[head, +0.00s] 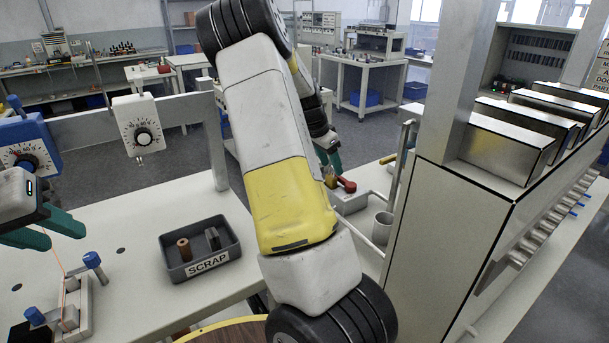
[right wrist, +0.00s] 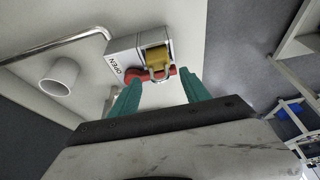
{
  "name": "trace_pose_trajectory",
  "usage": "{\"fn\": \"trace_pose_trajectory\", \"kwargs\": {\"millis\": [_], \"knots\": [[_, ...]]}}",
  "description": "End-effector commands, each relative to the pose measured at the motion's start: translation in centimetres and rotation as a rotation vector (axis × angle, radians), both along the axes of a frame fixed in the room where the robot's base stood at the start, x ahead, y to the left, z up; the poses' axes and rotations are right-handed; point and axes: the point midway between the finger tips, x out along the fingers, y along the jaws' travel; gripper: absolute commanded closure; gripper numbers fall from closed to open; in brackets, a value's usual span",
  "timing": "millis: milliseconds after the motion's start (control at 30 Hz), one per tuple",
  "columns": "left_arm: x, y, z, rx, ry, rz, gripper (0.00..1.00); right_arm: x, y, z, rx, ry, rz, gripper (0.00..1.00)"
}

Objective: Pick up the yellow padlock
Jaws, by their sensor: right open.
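The yellow padlock (right wrist: 156,57) hangs at a grey switch box marked OPEN (right wrist: 124,47), by its red handle (right wrist: 136,74). Its metal shackle faces my right gripper (right wrist: 160,88), which is open and empty, with the two teal fingers pointing toward the box and short of the padlock. In the head view the padlock (head: 331,180) is small, just below my right gripper (head: 330,162) and beside the red handle (head: 347,186), partly hidden by my right arm.
A grey SCRAP tray (head: 232,256) with small parts stands on the bench. A blue-knobbed fixture (head: 78,300) is under my left gripper. A white cup (right wrist: 60,76) and a bent metal rail (right wrist: 55,49) are near the box. A tall cabinet (head: 440,230) stands right.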

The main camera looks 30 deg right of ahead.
Motion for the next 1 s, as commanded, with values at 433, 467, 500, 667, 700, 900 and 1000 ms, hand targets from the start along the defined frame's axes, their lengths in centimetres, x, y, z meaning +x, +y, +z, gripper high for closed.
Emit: {"fn": "trace_pose_trajectory", "kwargs": {"millis": [433, 467, 500, 667, 700, 900, 1000], "knots": [[0.0, 0.0, 0.0, 0.000, 0.000, 0.000, 0.64, 0.1, -0.8, -1.9, 0.000, -0.001, 0.002, 0.49], [0.0, 0.0, 0.0, 0.000, 0.000, 0.000, 0.64, 0.1, -0.8, -1.9, 0.000, -0.001, 0.002, 0.55], [0.0, 0.0, 0.0, 0.000, 0.000, 0.000, 0.64, 0.1, -0.8, -1.9, 0.000, -0.001, 0.002, 0.63], [0.0, 0.0, 0.0, 0.000, 0.000, 0.000, 0.64, 0.1, -0.8, -1.9, 0.000, -0.001, 0.001, 0.95], [0.0, 0.0, 0.0, 0.000, 0.000, 0.000, 0.64, 0.1, -0.8, -1.9, 0.000, -0.001, 0.001, 1.00], [0.0, 0.0, 0.0, 0.000, 0.000, 0.000, 0.64, 0.1, -0.8, -1.9, 0.000, -0.001, 0.001, 1.00], [0.0, 0.0, 0.0, 0.000, 0.000, 0.000, 0.64, 0.1, -0.8, -1.9, 0.000, -0.001, 0.001, 1.00]]}}
